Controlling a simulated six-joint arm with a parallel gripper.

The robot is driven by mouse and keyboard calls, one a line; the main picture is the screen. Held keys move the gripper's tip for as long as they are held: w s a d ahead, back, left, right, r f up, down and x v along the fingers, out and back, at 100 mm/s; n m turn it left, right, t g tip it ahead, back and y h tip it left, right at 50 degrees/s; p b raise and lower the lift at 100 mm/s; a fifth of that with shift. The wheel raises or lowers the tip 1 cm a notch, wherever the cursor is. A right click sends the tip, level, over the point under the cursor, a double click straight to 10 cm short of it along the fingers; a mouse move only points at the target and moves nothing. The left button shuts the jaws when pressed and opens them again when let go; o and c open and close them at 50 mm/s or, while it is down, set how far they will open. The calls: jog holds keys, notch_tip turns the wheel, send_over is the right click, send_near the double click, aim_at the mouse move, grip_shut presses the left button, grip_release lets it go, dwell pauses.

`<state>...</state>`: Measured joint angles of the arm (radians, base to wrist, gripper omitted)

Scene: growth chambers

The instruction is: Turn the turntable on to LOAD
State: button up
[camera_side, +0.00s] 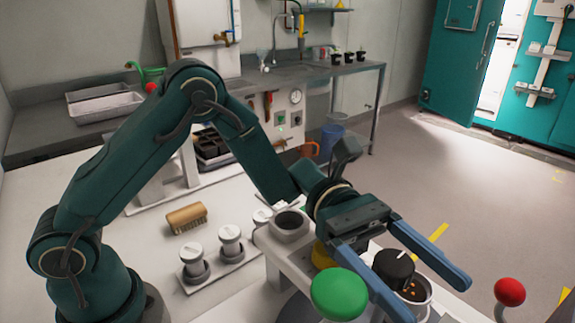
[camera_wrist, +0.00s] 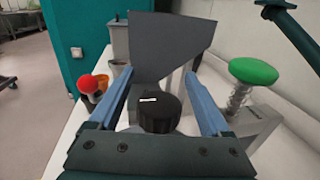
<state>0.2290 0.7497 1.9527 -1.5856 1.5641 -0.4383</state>
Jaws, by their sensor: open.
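A black round knob (camera_side: 393,265) with a white pointer line stands on the white bench unit at the front right. In the wrist view the knob (camera_wrist: 158,115) lies between the two blue fingers, its white line short and nearly level on the picture's left side. My gripper (camera_side: 435,298) is open, with one finger to each side of the knob in the picture; it also shows in the wrist view (camera_wrist: 158,88). I see gaps beside the knob and no clear contact. No LOAD lettering is readable, and I cannot make out the turntable for certain.
A large green mushroom button (camera_side: 340,294) stands close to the near finger. A red ball-topped part (camera_side: 510,291) stands at the right. White-capped jars (camera_side: 230,240) and a wooden brush (camera_side: 187,217) are on the bench to the left.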

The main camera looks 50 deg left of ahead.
aim_at(382, 249)
jog(key=shift+v, duration=2.45)
jog(key=shift+r, duration=0.1)
jog(key=s+a+r+m+y, duration=0.1)
jog(key=s+a+m+y, duration=0.2)
jog(key=s+m+y, duration=0.4)
jog(key=s+a+f+m+t+y, duration=0.1)
jog(key=a+m+t+y, duration=0.3)
jog(key=a, duration=0.4)
jog(key=s+a+f+m+t+y, duration=0.2)
jog(key=s+a+m+t+y, duration=0.1)
jog(key=a, duration=0.5)
jog(key=m+t+y, duration=0.1)
jog(key=t+y, duration=0.1)
jog(key=y, duration=0.1)
jog(key=shift+m+y, duration=0.3)
jog(key=shift+f, duration=0.1)
